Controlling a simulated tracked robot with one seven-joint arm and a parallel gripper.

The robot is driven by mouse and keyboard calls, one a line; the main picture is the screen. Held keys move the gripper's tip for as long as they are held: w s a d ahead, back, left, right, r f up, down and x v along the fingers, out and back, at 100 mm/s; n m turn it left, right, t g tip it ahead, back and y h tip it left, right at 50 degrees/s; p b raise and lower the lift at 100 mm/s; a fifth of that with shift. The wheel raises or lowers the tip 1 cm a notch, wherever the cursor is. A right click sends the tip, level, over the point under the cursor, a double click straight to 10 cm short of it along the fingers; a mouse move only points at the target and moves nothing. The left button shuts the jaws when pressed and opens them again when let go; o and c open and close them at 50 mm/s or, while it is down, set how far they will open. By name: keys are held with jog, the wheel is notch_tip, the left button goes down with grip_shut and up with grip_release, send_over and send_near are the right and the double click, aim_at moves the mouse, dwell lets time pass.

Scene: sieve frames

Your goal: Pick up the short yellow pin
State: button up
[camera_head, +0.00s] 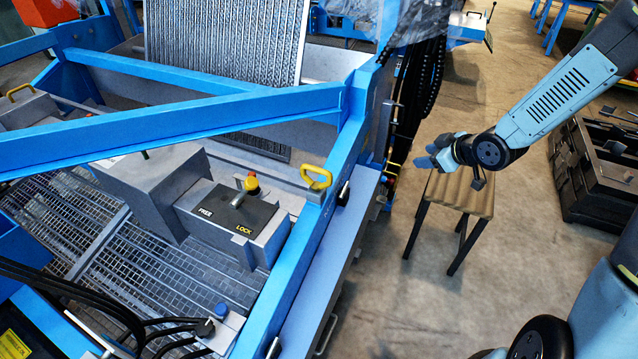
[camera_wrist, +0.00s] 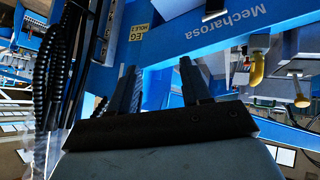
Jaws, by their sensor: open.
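I cannot tell which yellow piece is the short pin. My gripper (camera_head: 441,152) is above a wooden-topped stool, right of the blue frame and apart from both handle and knob. In the wrist view its two dark fingers (camera_wrist: 158,80) are spread with nothing between them. A yellow part (camera_wrist: 257,68) shows to their right.
The blue frame (camera_head: 190,118) and its upright edge lie between my gripper and the yellow parts on the machine. The stool (camera_head: 455,190) stands below my gripper. A black crate (camera_head: 595,180) is at the right. The floor (camera_head: 480,290) in front is clear.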

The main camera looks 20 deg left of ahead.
jog(key=s+a+f+n+g+y, duration=0.2)
jog(key=s+a+f+y, duration=0.35)
jog(key=a, duration=0.25)
jog(key=g+y, duration=0.3)
jog(key=y, duration=0.2)
send_near(306, 168)
jog(key=shift+w+a+f+n, duration=0.1)
jog(key=shift+a+f+n, duration=0.1)
jog(key=shift+a, duration=0.2)
jog(key=shift+w+a+f+n, duration=0.1)
jog(key=shift+a+f+n, duration=0.1)
jog(key=shift+a, duration=0.25)
jog(key=shift+w+a+f, duration=0.1)
jog(key=shift+w+a, duration=0.1)
jog(key=shift+a, duration=1.2)
jog(key=shift+w+a+f, duration=0.1)
jog(key=shift+w+a, duration=0.15)
jog(key=shift+a, duration=1.15)
jog(key=shift+r, duration=0.1)
jog(key=shift+c, duration=0.4)
grip_shut()
